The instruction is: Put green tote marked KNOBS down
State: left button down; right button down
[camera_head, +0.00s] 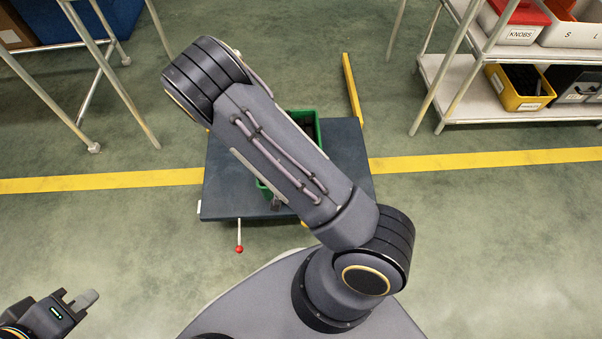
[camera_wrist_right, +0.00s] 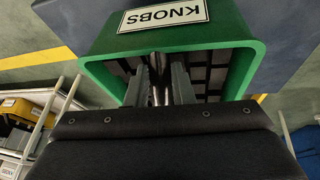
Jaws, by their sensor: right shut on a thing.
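The green tote (camera_head: 303,117) is over the dark blue-grey platform (camera_head: 340,165) in the head view, mostly hidden behind my right arm. In the right wrist view the tote (camera_wrist_right: 253,70) shows its open side, an upside-down white KNOBS label (camera_wrist_right: 162,14) and a dark interior with contents that are hard to make out. Whether the tote touches the platform cannot be told. My left gripper (camera_head: 78,298) is at the lower left, far from the tote; its finger gap is unclear.
A shelf rack (camera_head: 450,75) at the upper right holds bins, including a yellow one (camera_head: 520,88) and another labelled KNOBS. A metal-legged stand (camera_head: 100,60) is at the upper left. A red-knobbed lever (camera_head: 239,249) sticks out from the platform's front.

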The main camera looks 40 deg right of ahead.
jog(key=shift+w+a+f, duration=0.3)
jog(key=shift+w+f, duration=0.1)
jog(key=shift+f, duration=0.15)
notch_tip(320, 180, down, 4)
jog(key=shift+w+a+r+b, duration=0.15)
jog(key=shift+r+b, duration=0.1)
jog(key=shift+b, duration=0.75)
jog(key=c, duration=1.3)
grip_release()
jog(key=shift+o, duration=0.2)
